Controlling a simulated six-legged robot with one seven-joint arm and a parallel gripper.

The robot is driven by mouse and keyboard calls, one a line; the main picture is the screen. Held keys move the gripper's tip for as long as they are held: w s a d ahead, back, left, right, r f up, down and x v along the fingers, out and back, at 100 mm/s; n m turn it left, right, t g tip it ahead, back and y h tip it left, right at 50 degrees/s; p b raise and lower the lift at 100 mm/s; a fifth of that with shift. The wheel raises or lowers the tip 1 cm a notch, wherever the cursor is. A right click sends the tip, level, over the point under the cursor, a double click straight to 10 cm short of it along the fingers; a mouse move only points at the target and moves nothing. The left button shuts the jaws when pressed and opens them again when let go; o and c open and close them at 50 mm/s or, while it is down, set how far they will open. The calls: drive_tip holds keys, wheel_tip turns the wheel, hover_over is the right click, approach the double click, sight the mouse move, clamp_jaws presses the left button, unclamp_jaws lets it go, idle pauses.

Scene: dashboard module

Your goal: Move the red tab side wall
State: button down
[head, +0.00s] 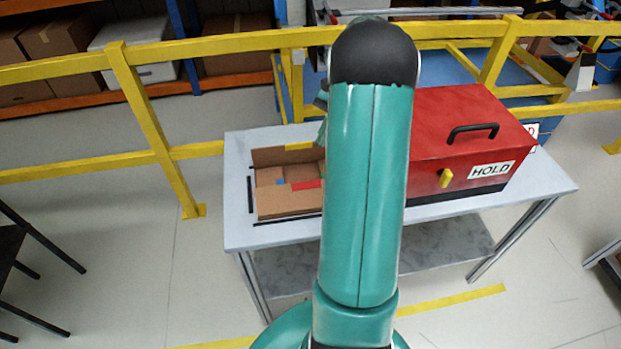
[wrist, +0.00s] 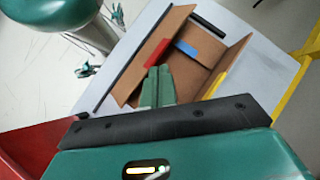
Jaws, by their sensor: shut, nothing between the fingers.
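An open cardboard box (head: 268,204) lies on the table, left of my arm in the head view. It also shows in the wrist view (wrist: 196,73). Its side wall with the red tab (wrist: 156,51) stands up at the box's left in the wrist view, leaning outward. The red tab also shows in the head view (head: 308,184). A blue tab (wrist: 187,51) and a yellow tab (wrist: 217,84) mark other parts. My gripper (wrist: 157,72) is shut and empty, its tips just below the red tab in the wrist view. Whether they touch the wall is unclear.
A red case (head: 440,150) marked HOLD, with a black handle and yellow latch, stands right of the box on the pale table (head: 242,232). Black strips border the box. A yellow railing (head: 150,110) runs behind the table. My arm hides the table's middle.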

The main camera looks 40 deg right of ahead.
drive_tip(key=s+a+r+n+t+h, duration=0.2)
drive_tip(key=s+a+r+n+t, duration=0.1)
drive_tip(key=n, duration=0.8)
drive_tip(key=n+t+h, duration=0.2)
drive_tip(key=n+h, duration=0.3)
drive_tip(key=n, duration=1)
approach(305, 187)
drive_tip(key=x, duration=0.5)
drive_tip(key=shift+s+a, duration=0.15)
drive_tip(key=shift+a, duration=0.05)
drive_tip(key=shift+w+d+f, duration=0.2)
drive_tip(key=shift+w+f, duration=0.1)
drive_tip(key=shift+f, duration=0.05)
